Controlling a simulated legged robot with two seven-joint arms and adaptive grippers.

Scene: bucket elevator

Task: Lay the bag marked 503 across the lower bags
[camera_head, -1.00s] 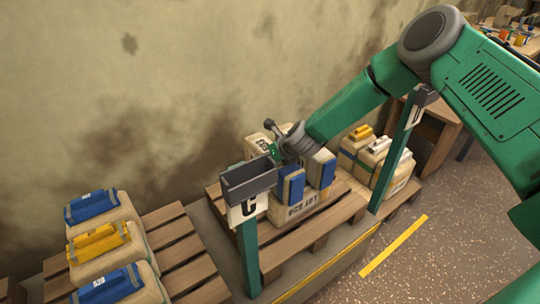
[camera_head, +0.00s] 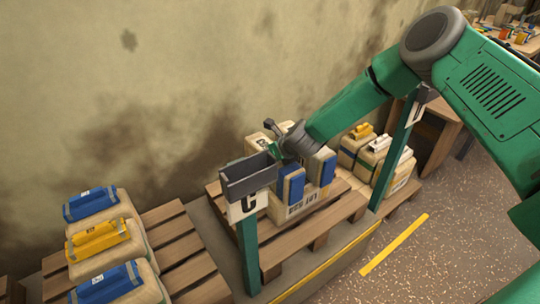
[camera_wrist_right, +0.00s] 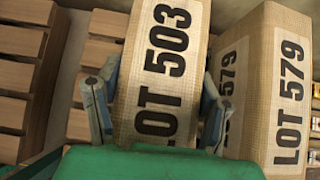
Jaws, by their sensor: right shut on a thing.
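The tan bag marked LOT 503 (camera_wrist_right: 160,75) is between the two fingers of my right gripper (camera_wrist_right: 156,108), which is shut on it. In the head view my right gripper (camera_head: 280,148) is over the pallet behind sign C, and it partly hides the bag there. Lower tan bags (camera_head: 296,209) with blue ends sit on that pallet below it. A bag marked LOT 579 (camera_wrist_right: 285,95) stands right beside 503 in the wrist view, with a narrow gap. I cannot tell whether 503 touches the bags under it. My left gripper is out of view.
Sign C (camera_head: 247,204) stands on a green post in front of the pallet. A second post (camera_head: 397,150) is at right. Tan bags with yellow and white tops (camera_head: 377,155) sit beyond it. Several bags (camera_head: 103,240) lie on the left pallet. The wall is close behind.

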